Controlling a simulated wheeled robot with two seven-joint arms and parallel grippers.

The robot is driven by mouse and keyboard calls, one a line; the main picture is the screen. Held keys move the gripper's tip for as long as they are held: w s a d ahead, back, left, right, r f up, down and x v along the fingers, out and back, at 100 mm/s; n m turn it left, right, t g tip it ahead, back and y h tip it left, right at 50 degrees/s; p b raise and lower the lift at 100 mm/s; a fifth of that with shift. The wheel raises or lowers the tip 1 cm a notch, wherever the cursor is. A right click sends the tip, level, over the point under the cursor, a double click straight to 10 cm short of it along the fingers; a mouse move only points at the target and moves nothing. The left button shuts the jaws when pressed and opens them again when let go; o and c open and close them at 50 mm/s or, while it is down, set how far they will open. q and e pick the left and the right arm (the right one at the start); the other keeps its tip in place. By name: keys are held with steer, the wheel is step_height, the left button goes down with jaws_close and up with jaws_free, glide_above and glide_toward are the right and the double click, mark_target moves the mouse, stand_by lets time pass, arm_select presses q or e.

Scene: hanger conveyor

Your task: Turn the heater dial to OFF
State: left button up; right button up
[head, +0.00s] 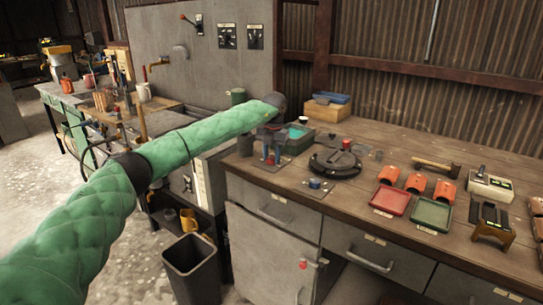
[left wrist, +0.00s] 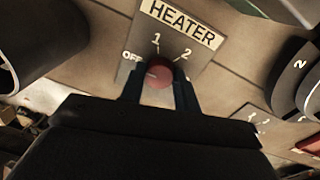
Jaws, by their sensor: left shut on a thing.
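The heater dial (left wrist: 159,74) is a small red knob on a grey plate (left wrist: 188,50) labelled HEATER, with OFF, 1 and 2 marked around it. In the left wrist view my left gripper (left wrist: 158,88) has its dark blue fingers on either side of the knob, shut on it. A small pale mark shows on the knob's left side, towards OFF; its exact pointing is hard to tell. In the head view my left gripper (head: 269,153) reaches down to the dial at the workbench's left end, and the dial is small there. My right gripper is not in view.
A round black device (head: 335,162) stands close right of the gripper.

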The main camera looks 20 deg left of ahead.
mark_target(272, 158)
arm_select(q)
steer(key=o, duration=1)
steer(key=shift+r, duration=0.15)
steer(key=shift+c, duration=0.2)
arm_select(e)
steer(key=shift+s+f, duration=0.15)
arm_select(q)
steer(key=shift+r, duration=0.35)
step_height(272, 158, up, 7)
steer(key=shift+d+b, duration=0.15)
steer(key=shift+b, duration=0.35)
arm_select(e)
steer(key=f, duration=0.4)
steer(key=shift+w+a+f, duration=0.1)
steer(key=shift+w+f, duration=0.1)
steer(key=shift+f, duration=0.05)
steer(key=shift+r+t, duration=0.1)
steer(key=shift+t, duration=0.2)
